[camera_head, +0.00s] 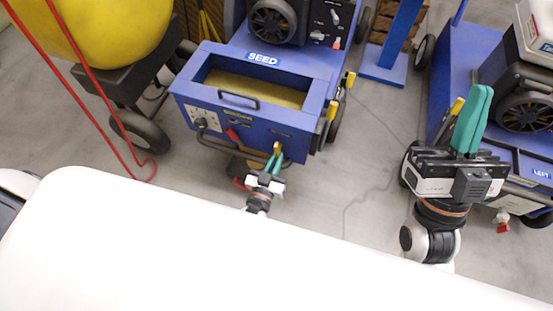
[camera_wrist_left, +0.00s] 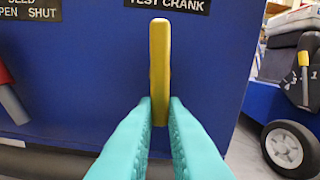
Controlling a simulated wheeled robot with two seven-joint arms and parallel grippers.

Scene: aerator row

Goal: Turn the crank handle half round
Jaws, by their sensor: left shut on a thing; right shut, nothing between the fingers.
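The crank handle (camera_wrist_left: 160,55) is a yellow upright bar on the blue front panel, below a "TEST CRANK" label. In the head view, the crank handle (camera_head: 277,147) shows small on the front of the blue "SEED" machine. My left gripper (camera_wrist_left: 160,103) has its teal fingers on both sides of the bar's lower part and is shut on it. It also shows in the head view (camera_head: 273,161).
The blue "SEED" machine (camera_head: 188,91) has an open hopper and a red-handled lever (camera_head: 232,134) left of the crank. A yellow tank (camera_head: 115,35) on wheels and red hoses stand at the left. Another blue machine (camera_head: 455,70) stands at the right. Grey floor (camera_head: 345,165) lies between.

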